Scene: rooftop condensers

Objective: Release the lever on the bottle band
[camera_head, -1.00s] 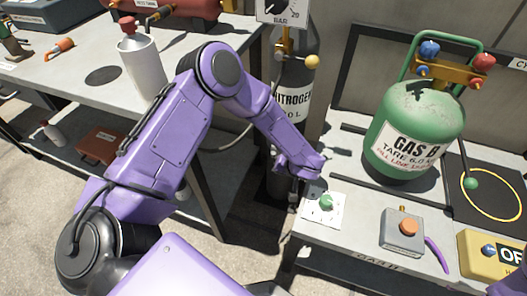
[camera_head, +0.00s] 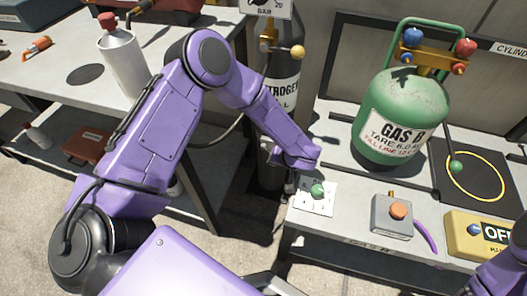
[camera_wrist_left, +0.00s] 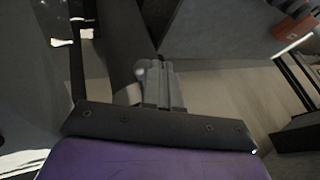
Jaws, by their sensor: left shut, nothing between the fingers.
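The dark nitrogen bottle (camera_head: 284,95) stands upright in the gap between two benches, with a white label part-covered by my left arm. My left gripper (camera_head: 312,160) is in front of the bottle's lower part, near the left edge of the right bench. Its fingers (camera_wrist_left: 158,85) are shut and empty in the left wrist view, beside dark shapes that I cannot identify. I cannot make out the band or its lever; my left forearm and gripper cover part of the bottle. Part of my right arm shows at the lower right corner, but its gripper is out of view.
A white bottle (camera_head: 122,62) stands on the left bench (camera_head: 70,75).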

